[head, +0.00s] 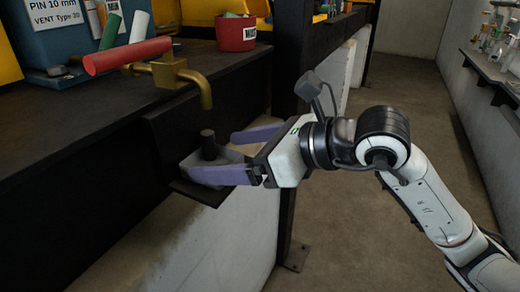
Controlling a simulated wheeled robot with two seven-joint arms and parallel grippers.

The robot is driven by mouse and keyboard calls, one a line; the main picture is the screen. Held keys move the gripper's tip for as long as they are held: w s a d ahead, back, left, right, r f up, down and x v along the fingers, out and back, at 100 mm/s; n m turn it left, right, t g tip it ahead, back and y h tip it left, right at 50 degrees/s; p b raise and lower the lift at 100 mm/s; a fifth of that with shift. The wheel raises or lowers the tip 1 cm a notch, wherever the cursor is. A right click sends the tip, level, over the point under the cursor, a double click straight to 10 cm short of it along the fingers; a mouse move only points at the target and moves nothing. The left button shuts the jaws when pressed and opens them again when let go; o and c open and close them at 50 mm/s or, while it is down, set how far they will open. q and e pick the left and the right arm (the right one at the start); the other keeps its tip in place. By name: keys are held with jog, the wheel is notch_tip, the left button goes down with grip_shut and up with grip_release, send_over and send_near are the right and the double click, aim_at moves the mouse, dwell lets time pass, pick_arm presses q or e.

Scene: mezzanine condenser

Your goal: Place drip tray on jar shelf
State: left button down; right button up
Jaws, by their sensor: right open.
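A grey tray-like piece (228,156) with an upright black knob (208,143) sits on a small black ledge (203,194) below a brass tap; it looks like the drip tray. My right gripper (212,156) comes in from the right with its two purple fingers apart. One finger is on the near side of the knob, overlapping the tray piece, and the other is on its far side. I cannot tell whether they touch it. A dark wall shelf holding several jars (491,68) is at the upper right, likely the jar shelf. My left gripper is out of view.
The brass tap (172,72) hangs just above the knob. A dark bench (70,125) fills the left, with a red cylinder (127,55), a blue labelled box (70,40) and a red tub (235,34). A dark post (290,60) stands behind. The aisle floor (350,230) is clear.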

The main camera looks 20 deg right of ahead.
pick_arm(q)
jog(key=b, duration=0.1)
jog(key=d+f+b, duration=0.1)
jog(key=b, duration=0.1)
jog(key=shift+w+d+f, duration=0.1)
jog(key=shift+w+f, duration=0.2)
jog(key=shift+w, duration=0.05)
pick_arm(e)
jog(key=v, duration=0.9)
jog(key=shift+s+d+r, duration=0.1)
jog(key=shift+s, duration=0.05)
